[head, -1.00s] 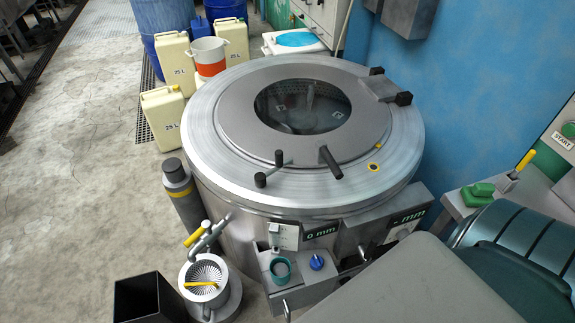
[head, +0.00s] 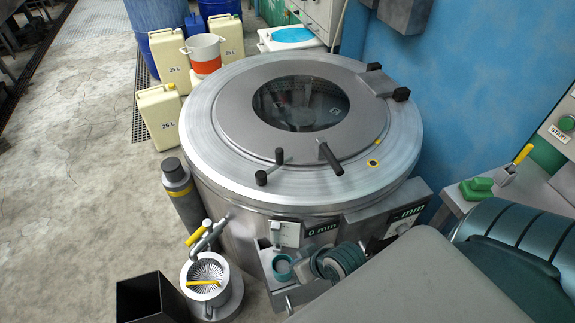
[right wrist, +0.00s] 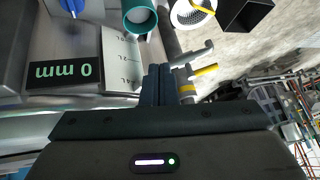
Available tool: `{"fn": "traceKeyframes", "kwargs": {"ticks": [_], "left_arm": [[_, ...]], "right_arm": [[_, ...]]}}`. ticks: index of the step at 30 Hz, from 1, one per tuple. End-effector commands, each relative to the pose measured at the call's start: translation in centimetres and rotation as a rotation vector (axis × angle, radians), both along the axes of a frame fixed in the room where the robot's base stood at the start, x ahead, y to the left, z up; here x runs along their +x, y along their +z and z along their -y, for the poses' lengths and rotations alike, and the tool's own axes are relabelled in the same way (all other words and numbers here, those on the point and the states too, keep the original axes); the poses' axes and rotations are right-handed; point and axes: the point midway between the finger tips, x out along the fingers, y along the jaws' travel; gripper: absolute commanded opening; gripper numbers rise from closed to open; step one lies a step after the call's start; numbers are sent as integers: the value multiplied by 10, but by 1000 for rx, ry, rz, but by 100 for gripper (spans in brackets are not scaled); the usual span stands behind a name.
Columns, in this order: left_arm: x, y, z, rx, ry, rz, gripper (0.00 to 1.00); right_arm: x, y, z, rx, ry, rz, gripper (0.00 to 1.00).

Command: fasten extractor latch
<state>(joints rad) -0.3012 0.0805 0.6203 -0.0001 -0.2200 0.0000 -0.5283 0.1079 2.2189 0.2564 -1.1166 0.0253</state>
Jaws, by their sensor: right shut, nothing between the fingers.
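The extractor (head: 215,158) is a round steel drum with its grey lid (head: 235,125) down. A crank-like lever with two black knobs (head: 270,167) lies at the lid's near edge, and a black bar handle (head: 330,158) sits to its right. I cannot tell from the picture which is the latch. A yellow-ringed mark (head: 374,163) is on the rim. My right gripper (right wrist: 164,68) is shut and empty in the right wrist view, by the front panel's scale plate (right wrist: 120,55). My left gripper is out of view.
The front panel carries a "0 mm" display (head: 322,227) and a teal cup (head: 281,267). A yellow-handled valve (head: 197,235) and drain pot (head: 205,275) stand left of it, beside a black bin (head: 150,298). Cream canisters (head: 159,118) stand behind left. The floor farther left is clear.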

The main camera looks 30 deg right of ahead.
Motion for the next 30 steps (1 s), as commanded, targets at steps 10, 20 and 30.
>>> {"fn": "traceKeyframes", "kwargs": {"ticks": [10,20,30], "left_arm": [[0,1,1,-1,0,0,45],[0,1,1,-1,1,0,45],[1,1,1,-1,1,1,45]], "right_arm": [[67,83,-42,517,-165,408,0],[117,110,33,1042,-741,779,0],[114,78,101,1192,-1173,915,0]]}}
